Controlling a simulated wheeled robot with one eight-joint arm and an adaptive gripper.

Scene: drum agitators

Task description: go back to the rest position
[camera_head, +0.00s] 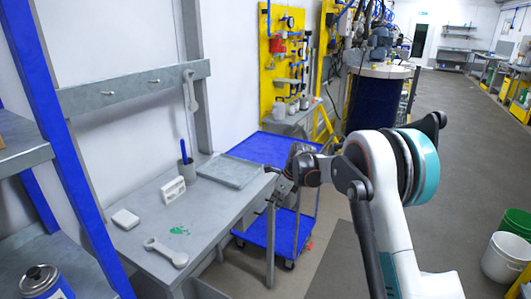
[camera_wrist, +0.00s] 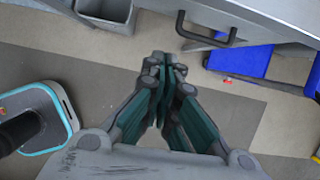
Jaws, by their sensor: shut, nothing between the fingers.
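My gripper (camera_wrist: 165,62) is shut and empty in the wrist view, its fingertips together above the bare floor. In the head view my gripper (camera_head: 274,171) is beside the right end of the grey workbench (camera_head: 140,235), with my arm reaching in from the right. Whether it touches the bench edge cannot be told there. In the wrist view a dark drawer handle (camera_wrist: 207,42) on the grey bench front lies beyond the fingertips, apart from them.
A dark blue drum (camera_head: 376,105) stands behind. A white bucket (camera_head: 505,258) is at right. The aisle floor is open.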

